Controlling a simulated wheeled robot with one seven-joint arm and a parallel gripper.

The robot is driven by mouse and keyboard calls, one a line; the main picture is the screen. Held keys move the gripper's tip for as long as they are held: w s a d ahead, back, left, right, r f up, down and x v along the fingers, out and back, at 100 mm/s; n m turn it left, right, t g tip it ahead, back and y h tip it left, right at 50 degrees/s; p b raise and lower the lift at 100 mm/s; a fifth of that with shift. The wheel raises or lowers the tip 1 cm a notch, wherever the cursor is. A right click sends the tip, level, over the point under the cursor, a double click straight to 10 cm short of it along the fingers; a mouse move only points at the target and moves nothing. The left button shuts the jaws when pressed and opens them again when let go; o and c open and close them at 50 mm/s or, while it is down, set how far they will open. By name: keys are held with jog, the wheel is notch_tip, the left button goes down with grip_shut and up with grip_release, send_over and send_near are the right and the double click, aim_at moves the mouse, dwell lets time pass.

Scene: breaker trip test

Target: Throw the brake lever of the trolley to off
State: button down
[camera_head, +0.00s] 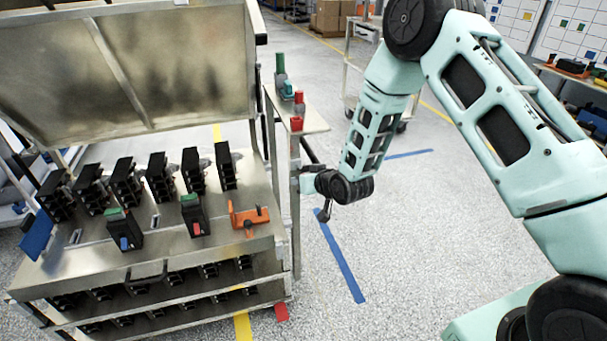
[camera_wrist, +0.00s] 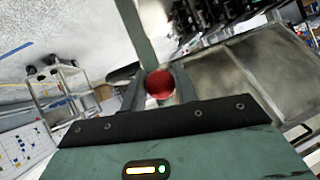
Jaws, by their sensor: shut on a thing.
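The trolley (camera_head: 255,245) is a grey metal cart with a raised lid, at the left of the head view. My gripper (camera_head: 306,182) is at the trolley's right side, below a small side shelf. In the wrist view my gripper (camera_wrist: 160,88) has its two dark fingers on either side of a round red knob (camera_wrist: 160,84), shut on it. The knob looks like the end of the brake lever. The lever's shaft is mostly hidden, and I cannot tell its position. In the head view the knob is hidden by my gripper and arm.
The side shelf (camera_head: 308,122) holds green and red pieces just above my gripper. Several black breakers (camera_head: 160,178) and an orange clamp-like part (camera_head: 249,215) sit on the trolley. Another light cart (camera_head: 352,70) stands behind. The floor right of the trolley is open.

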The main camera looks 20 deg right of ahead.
jog(key=r+g+p, duration=0.3)
jog(key=shift+w+m+h+p, duration=0.25)
jog(key=shift+m+h+p, duration=0.05)
jog(key=shift+w+r+g+p, duration=0.15)
jog(key=shift+r+g+p, duration=0.05)
jog(key=shift+g+p, duration=0.4)
jog(key=shift+w+r+g+p, duration=0.15)
jog(key=shift+g+p, duration=0.25)
jog(key=shift+g, duration=0.3)
jog(key=c, duration=1.1)
grip_release()
jog(key=b+v, duration=0.1)
jog(key=v, duration=1.6)
jog(key=shift+r+b, duration=0.25)
jog(key=shift+b, duration=0.1)
